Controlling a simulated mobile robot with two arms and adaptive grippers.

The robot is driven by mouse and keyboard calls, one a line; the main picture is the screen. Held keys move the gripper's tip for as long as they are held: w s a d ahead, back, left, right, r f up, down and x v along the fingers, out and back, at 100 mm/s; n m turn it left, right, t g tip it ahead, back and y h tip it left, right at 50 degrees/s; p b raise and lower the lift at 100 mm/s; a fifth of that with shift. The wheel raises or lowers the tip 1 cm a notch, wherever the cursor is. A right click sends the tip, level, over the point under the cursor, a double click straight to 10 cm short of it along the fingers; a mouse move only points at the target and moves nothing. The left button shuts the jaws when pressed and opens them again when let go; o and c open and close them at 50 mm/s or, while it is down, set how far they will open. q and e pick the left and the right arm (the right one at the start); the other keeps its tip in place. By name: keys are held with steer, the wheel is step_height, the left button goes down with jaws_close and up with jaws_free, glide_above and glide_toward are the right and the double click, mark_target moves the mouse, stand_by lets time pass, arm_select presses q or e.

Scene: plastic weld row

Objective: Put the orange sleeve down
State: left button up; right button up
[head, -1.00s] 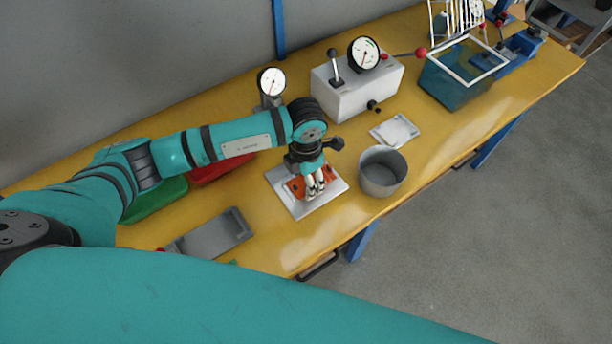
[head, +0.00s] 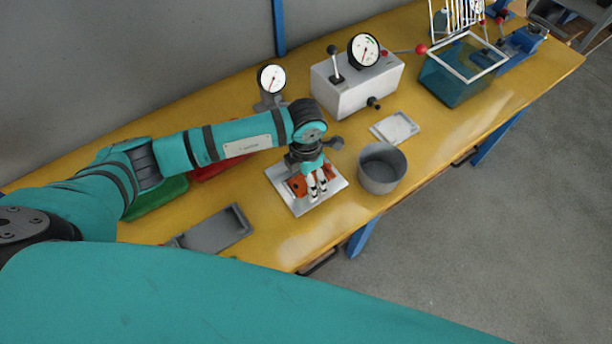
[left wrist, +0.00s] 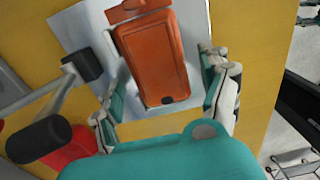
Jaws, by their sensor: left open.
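The orange sleeve (left wrist: 153,60) lies on a flat silvery plate (head: 292,203) on the yellow bench. In the left wrist view it is a rectangular orange piece with a small dark slot at its near end, and another orange part touches or adjoins its far end. My left gripper (head: 319,194) is over the plate with its fingers apart. In the left wrist view its fingers (left wrist: 165,95) stand on either side of the sleeve, with gaps. In the head view the gripper hides much of the sleeve. My right gripper is not in view.
A grey metal pot (head: 381,169) stands close right of the plate. A grey tray (head: 216,231) lies to the left, with green (head: 155,199) and red (head: 215,168) bins behind. A dial gauge (head: 271,80) and white gauge box (head: 357,87) stand behind. A small pale tray (head: 394,128) lies beyond the pot.

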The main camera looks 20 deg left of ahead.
arm_select(q)
steer(key=shift+w+r, duration=0.1)
steer(key=shift+r, duration=0.4)
step_height(320, 180, up, 11)
steer(key=b, duration=0.3)
stand_by(0.4)
